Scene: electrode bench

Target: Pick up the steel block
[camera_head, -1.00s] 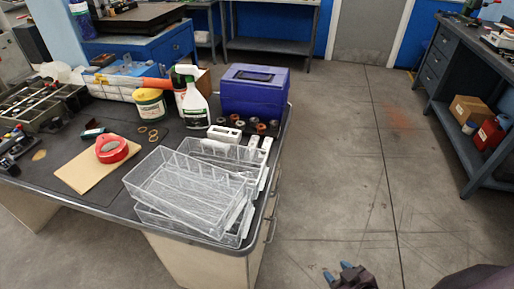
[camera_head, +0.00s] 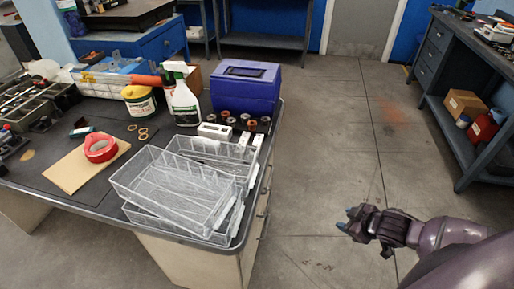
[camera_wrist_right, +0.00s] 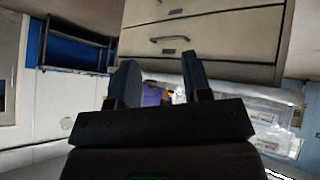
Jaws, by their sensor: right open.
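A pale, light grey block with dark holes (camera_head: 215,131) lies on the bench in front of the spray bottle. It may be the steel block, but I cannot tell its material. Two smaller pale pieces (camera_head: 257,141) stand to its right. My right gripper (camera_head: 346,219) is over the floor, to the right of the bench and apart from it. In the right wrist view its two fingers (camera_wrist_right: 160,78) are apart with nothing held between them, facing the bench drawers. My left gripper is not in view.
Stacked clear wire-like trays (camera_head: 180,190) occupy the bench's front right corner. A purple box (camera_head: 245,92), a spray bottle (camera_head: 184,103) and several small round parts (camera_head: 245,119) stand behind the block. Red tape (camera_head: 100,148) lies left. The floor right of the bench is free.

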